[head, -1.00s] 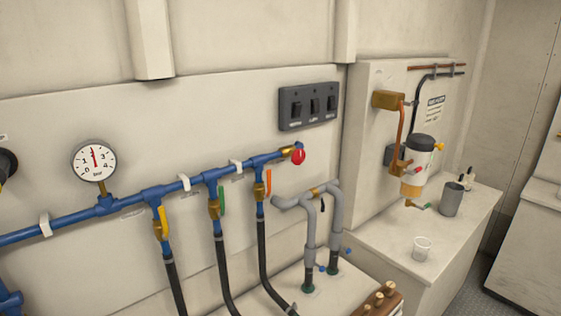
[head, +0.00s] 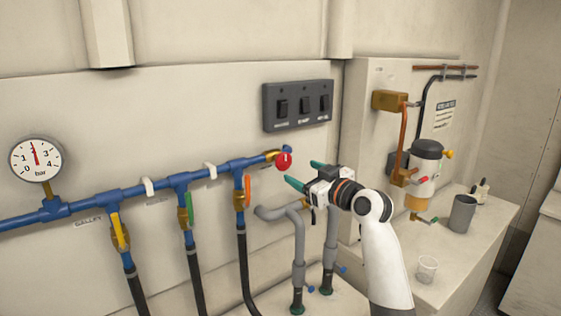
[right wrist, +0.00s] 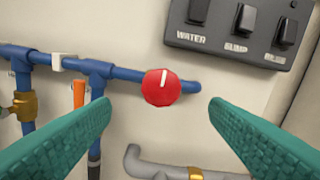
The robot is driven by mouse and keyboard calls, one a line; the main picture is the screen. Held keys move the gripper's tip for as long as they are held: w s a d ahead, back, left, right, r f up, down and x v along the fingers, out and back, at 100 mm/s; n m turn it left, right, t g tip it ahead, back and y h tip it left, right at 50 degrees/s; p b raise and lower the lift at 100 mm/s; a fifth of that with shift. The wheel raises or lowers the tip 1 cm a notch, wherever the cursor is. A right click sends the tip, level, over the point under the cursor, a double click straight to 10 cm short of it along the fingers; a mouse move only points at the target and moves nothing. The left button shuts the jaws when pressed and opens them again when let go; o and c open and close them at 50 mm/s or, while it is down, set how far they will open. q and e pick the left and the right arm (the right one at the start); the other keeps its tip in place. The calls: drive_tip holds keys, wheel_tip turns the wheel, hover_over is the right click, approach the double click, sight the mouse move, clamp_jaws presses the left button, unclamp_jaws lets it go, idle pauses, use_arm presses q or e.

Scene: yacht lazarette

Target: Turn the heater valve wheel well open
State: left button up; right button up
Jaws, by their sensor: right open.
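The red valve wheel (head: 284,161) with a white mark sits at the right end of the blue pipe (head: 150,190) on the wall panel. It also shows in the right wrist view (right wrist: 160,87), its white mark pointing nearly straight up. My right gripper (head: 304,173) is open, with its green fingertips just to the right of the wheel in the head view. In the right wrist view the wheel lies between the two spread fingers, beyond their tips, and nothing is held. My left gripper is not in view.
A switch panel (head: 298,105) is above the wheel. An orange-handled valve (head: 247,190) is left of it, and grey pipes (head: 298,245) are below. A pressure gauge (head: 36,158) is at far left. A clear cup (head: 427,268) and grey mug (head: 462,213) stand on the right counter.

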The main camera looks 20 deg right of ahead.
sight(286, 164)
drive_tip(key=p+x, duration=0.2)
drive_tip(key=x, duration=0.5)
drive_tip(key=shift+w, duration=0.35)
drive_tip(key=shift+w+a, duration=0.25)
drive_tip(key=shift+w, duration=0.3)
drive_tip(key=shift+w+f, duration=0.15)
drive_tip(key=shift+w, duration=0.1)
